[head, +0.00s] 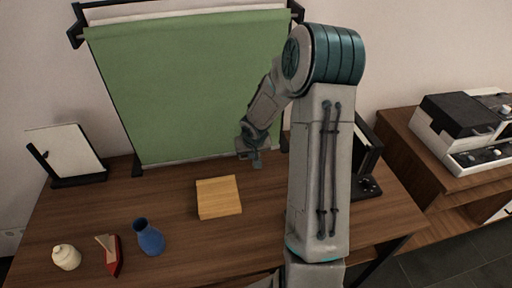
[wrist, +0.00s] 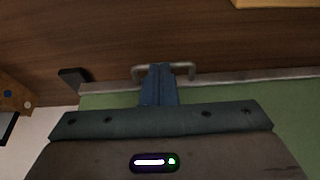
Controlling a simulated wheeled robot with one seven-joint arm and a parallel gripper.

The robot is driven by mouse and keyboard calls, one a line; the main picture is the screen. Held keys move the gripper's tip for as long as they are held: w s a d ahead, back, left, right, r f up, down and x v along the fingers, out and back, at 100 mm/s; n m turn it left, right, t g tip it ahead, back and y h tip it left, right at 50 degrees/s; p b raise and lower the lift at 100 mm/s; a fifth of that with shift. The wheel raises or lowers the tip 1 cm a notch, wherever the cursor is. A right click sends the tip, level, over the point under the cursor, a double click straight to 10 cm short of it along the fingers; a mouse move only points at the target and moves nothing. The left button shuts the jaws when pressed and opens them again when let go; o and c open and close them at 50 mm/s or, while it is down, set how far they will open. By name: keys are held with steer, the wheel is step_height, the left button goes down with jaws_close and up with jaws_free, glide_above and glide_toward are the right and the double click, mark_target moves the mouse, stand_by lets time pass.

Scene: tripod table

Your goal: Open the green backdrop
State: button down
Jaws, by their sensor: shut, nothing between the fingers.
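The green backdrop (head: 190,85) hangs from a dark frame at the back of the table, pulled down so that its bottom bar is close to the tabletop. In the wrist view, the green cloth (wrist: 295,125), its pale bottom bar (wrist: 235,83) and a small metal handle (wrist: 190,72) show. My gripper (head: 256,163) is in front of the backdrop's lower right part. In the wrist view, the gripper fingers (wrist: 160,72) are shut and overlap the middle of the handle. Whether they touch it, I cannot tell. The arm hides the backdrop's right edge in the head view.
A wooden block (head: 219,197) lies on the table in front of the backdrop. A blue vase (head: 149,238), a red object (head: 112,256) and a cream jar (head: 66,257) stand front left. A white panel (head: 68,152) stands back left. A side table holds a machine (head: 462,125).

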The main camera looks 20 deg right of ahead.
steer(key=shift+r, duration=0.1)
steer(key=shift+r, duration=0.25)
steer(key=p+v, duration=0.5)
steer(key=v, duration=0.8)
steer(key=shift+w+r, duration=0.3)
steer(key=s+a+r, duration=0.3)
steer(key=s+r, duration=0.1)
steer(key=s, duration=0.3)
steer(key=s+a+r+n, duration=0.1)
steer(key=s+a+r, duration=0.3)
steer(key=s, duration=0.4)
steer(key=s+a+r+n+g, duration=0.1)
steer(key=s+a+r, duration=0.2)
steer(key=s, duration=0.4)
steer(key=shift+s+a+r+y, duration=0.15)
steer(key=shift+s+r+y, duration=0.25)
steer(key=shift+r, duration=0.25)
